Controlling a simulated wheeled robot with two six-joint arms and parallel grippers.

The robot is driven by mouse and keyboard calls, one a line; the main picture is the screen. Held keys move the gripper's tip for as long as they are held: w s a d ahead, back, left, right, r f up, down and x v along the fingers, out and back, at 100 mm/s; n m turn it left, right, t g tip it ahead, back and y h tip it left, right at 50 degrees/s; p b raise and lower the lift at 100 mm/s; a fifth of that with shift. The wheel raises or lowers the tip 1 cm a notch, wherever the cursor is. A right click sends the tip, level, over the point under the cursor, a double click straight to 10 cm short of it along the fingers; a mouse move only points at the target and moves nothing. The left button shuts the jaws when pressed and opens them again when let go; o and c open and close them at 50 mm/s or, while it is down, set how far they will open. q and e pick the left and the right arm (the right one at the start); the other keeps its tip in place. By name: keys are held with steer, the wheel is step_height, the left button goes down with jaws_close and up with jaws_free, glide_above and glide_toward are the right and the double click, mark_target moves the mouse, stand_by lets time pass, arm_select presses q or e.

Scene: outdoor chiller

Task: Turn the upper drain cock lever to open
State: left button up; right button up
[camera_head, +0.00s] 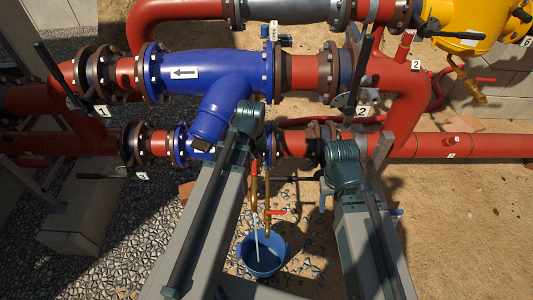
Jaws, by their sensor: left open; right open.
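Two brass drain pipes hang below the blue valve body (212,75), above a blue bucket (262,262). A small red lever (277,212) points right from the right-hand brass pipe (267,190). A red part also shows by the left-hand pipe, too small to read clearly. Another brass cock (474,92) with a red lever (485,79) sits under the yellow body at the upper right. I cannot tell from labels which cock is the upper one. My two arms reach up from the bottom, either side of the bucket. I cannot make out either gripper.
Red pipes with flanges run across the scene. Black valve levers stand at the left (56,72) and at the centre right (362,62). The yellow body (465,20) is at the upper right. Gravel lies at the lower left; bare sandy ground (470,220) is open at the right.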

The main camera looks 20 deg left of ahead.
mark_target(254, 167)
stand_by(0.3)
arm_select(q)
step_height(254, 167, up, 7)
steer(key=p, duration=0.7)
step_height(254, 167, up, 14)
steer(key=p, duration=1.4)
steer(key=shift+d+f, duration=0.1)
steer(key=shift+f, duration=0.05)
